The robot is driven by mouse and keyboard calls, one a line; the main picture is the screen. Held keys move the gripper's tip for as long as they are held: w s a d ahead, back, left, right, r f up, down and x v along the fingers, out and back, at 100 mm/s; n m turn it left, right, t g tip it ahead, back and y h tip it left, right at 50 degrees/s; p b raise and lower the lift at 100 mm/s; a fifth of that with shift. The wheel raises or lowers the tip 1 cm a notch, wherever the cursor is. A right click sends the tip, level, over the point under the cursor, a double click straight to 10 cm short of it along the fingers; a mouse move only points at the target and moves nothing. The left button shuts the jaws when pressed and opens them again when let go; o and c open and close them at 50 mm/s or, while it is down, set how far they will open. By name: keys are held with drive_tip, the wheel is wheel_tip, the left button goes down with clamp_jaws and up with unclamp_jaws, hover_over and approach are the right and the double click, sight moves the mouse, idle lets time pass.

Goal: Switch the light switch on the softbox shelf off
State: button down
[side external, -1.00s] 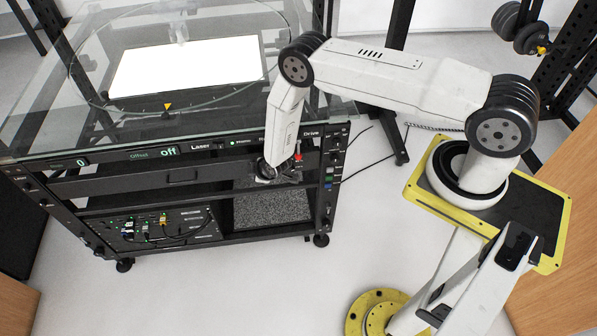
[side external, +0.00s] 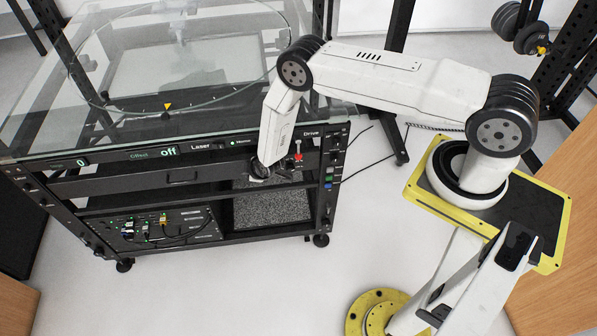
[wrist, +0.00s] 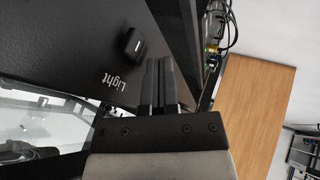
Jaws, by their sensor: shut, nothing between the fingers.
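The light switch (wrist: 133,43) is a small black rocker beside the printed word "Light" in the wrist view. It sits on the black panel of the softbox shelf (wrist: 75,35). My gripper (wrist: 161,62) is shut and empty just to the right of the switch, with a small gap in the picture. In the side view my gripper is mostly hidden by my wrist, at the front of the black cart. The switch itself cannot be made out in the side view.
The glass top (side external: 40,110) overhangs the cart's front. A red-tipped lever (side external: 298,150) stands close to the right of my wrist, near the "Drive" label. The white floor in front is clear.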

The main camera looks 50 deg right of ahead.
drive_tip(key=shift+s+a, duration=0.1)
drive_tip(key=shift+a, duration=0.05)
drive_tip(key=s+a+r, duration=0.6)
drive_tip(key=s+r, duration=0.1)
drive_tip(key=r, duration=0.1)
idle(1.1)
drive_tip(key=shift+d, duration=0.1)
